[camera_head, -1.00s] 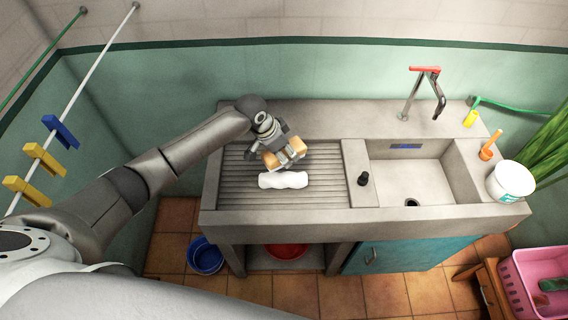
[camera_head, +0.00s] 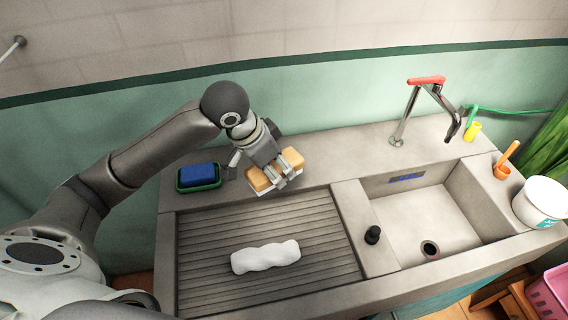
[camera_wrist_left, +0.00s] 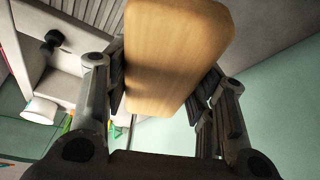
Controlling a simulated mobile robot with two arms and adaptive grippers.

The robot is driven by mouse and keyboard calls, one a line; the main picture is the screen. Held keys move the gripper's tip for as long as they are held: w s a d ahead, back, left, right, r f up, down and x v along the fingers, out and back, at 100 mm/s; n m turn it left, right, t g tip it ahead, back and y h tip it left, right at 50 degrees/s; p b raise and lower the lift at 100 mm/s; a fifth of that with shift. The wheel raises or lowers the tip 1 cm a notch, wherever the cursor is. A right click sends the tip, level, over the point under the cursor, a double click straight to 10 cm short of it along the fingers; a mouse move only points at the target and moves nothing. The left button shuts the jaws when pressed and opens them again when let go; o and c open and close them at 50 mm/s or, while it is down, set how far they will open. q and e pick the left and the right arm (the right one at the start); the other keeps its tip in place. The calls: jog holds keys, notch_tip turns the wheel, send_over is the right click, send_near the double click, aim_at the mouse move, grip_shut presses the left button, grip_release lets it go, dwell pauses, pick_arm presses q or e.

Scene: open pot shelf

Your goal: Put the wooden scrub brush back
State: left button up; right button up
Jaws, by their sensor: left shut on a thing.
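The wooden scrub brush (camera_head: 258,179) is held in my left gripper (camera_head: 275,172), above the back edge of the ribbed drainboard. Its tan wooden block spans both sides of the fingers, with a pale strip below that may be bristles. In the left wrist view the smooth wooden face of the brush (camera_wrist_left: 175,55) fills the space between the two fingers (camera_wrist_left: 165,95). I cannot tell whether the brush touches the ledge below. My right gripper is in neither view.
A green dish with a blue sponge (camera_head: 198,176) sits on the back ledge, left of the gripper. A white cloth (camera_head: 265,256) lies on the drainboard (camera_head: 215,235). A black stopper (camera_head: 373,234), the basin (camera_head: 425,215), the tap (camera_head: 405,115) and a white bucket (camera_head: 540,202) are to the right.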

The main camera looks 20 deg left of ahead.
pick_arm(q)
jog(key=shift+w+a+f, duration=0.1)
jog(key=shift+w+a, duration=0.05)
jog(key=w+a+f, duration=0.2)
jog(key=w, duration=0.1)
jog(key=w+a+f+p, duration=0.1)
jog(key=w+a+f, duration=0.1)
jog(key=w+f, duration=0.1)
jog(key=w+a+f+p, duration=0.1)
jog(key=w+a+f, duration=0.1)
jog(key=w+f, duration=0.1)
jog(key=shift+w+a+f, duration=0.1)
jog(key=shift+w, duration=0.75)
jog(key=shift+w+a+f, duration=0.2)
jog(key=shift+w+f, duration=0.05)
jog(key=shift+f, duration=0.15)
notch_tip(320, 180, down, 3)
jog(key=shift+w+a+p, duration=0.1)
jog(key=shift+w+p, duration=0.05)
jog(key=shift+p, duration=0.45)
jog(key=shift+f, duration=0.3)
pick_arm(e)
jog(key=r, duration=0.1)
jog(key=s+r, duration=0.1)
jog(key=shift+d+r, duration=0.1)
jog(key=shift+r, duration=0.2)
pick_arm(q)
jog(key=shift+f, duration=0.15)
